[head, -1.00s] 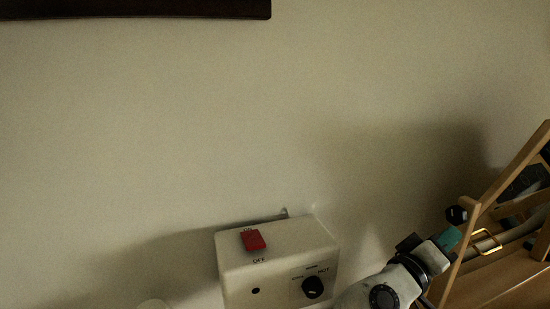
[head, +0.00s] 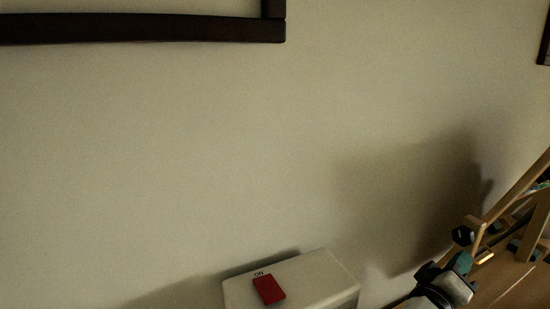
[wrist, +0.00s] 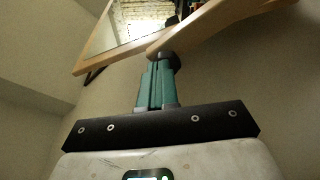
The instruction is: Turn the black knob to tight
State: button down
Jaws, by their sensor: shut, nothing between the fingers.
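The black knob (head: 463,236) sits at the side of a wooden frame in the right of the head view. In the wrist view the knob (wrist: 171,58) shows dark just beyond my fingertips, partly hidden by them, at the end of a wooden bar. My gripper (head: 464,258) is just below the knob in the head view. In the wrist view its teal fingers (wrist: 158,66) are together with nothing between them. I cannot tell whether the fingertips touch the knob. No tight marking is legible.
The wooden frame (head: 513,198) rises at the right edge. A white box (head: 318,277) with a red switch (head: 268,289) stands at the bottom centre. A dark picture frame (head: 140,29) hangs on the bare wall at upper left.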

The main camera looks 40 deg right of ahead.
jog(key=shift+s+d, duration=0.25)
jog(key=shift+d, duration=0.7)
jog(key=shift+s+d, duration=0.2)
jog(key=shift+d, duration=0.75)
jog(key=shift+w+f+b, duration=0.35)
jog(key=shift+f+b, duration=0.05)
jog(key=shift+b, duration=1.1)
jog(key=shift+s, duration=0.1)
jog(key=shift+w+a+f+b, duration=0.15)
jog(key=shift+a+b, duration=0.25)
jog(key=shift+a, duration=1.1)
jog(key=shift+w+a+f+b, duration=0.1)
jog(key=shift+w+a+b, duration=0.2)
jog(key=shift+a, duration=1.15)
jog(key=shift+s, duration=0.1)
